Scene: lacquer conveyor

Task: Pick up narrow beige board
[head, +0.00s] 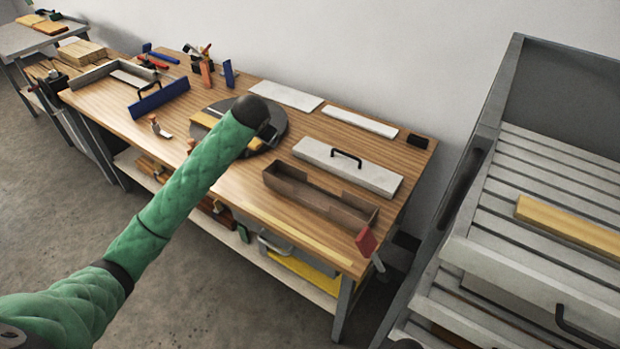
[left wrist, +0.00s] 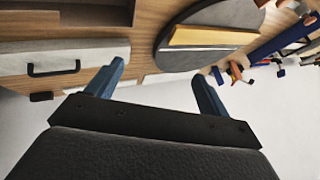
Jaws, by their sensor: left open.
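A narrow beige board (left wrist: 212,36) lies on the round dark disc (left wrist: 172,52) on the workbench in the left wrist view. In the head view part of this board (head: 206,119) shows to the left of my forearm, on the disc (head: 273,122). My left gripper (left wrist: 158,78) is open and empty, its two blue fingers spread apart with the board beyond the right finger. In the head view my green left arm hides the gripper and part of the board. Another beige board (head: 570,227) lies on the slatted grey unit at the right. My right gripper is not in view.
The wooden bench (head: 225,88) also holds a long light box with a black handle (head: 347,165), an open brown trough (head: 320,196), white panels (head: 285,96), a blue block (head: 159,98) and clamps (head: 206,70). A wall stands behind.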

